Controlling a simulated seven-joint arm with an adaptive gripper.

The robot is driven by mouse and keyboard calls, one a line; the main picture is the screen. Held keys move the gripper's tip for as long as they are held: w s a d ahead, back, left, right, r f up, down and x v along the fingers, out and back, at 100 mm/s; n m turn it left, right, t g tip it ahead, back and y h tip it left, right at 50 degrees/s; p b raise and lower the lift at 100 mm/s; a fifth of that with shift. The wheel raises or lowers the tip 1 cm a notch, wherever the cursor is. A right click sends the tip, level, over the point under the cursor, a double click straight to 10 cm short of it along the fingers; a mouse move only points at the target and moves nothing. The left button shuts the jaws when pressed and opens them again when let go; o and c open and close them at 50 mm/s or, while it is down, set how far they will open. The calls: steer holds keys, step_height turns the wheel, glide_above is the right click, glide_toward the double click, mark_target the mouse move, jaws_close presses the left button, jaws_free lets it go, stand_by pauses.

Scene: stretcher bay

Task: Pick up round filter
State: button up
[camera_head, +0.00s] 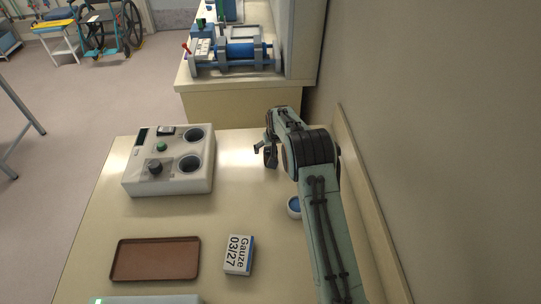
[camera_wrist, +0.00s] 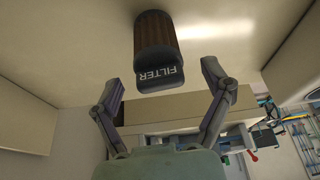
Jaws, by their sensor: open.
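The round filter (camera_wrist: 157,45) shows in the wrist view as a brown, ribbed cylinder with a dark end cap marked FILTER. It meets the pale table surface at the top of that view. My gripper (camera_wrist: 161,78) has its two fingers spread apart, with nothing between the tips. The filter lies just beyond the fingertips, roughly centred between them, and looks apart from both. In the head view my gripper (camera_head: 265,151) is low over the table, right of the white device. I cannot clearly make out the filter there; my arm may hide it.
A white device (camera_head: 172,185) with two round wells stands left of my gripper. A brown tray (camera_head: 155,259), a gauze box (camera_head: 239,255) and a small blue-topped round container (camera_head: 294,207) are nearer. A wall (camera_head: 440,120) borders the right; another bench (camera_head: 215,104) stands beyond.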

steer(key=shift+w+f, duration=0.1)
steer(key=shift+f, duration=0.15)
steer(key=c, duration=1.2)
steer(key=shift+c, duration=0.2)
steer(key=shift+r, duration=0.1)
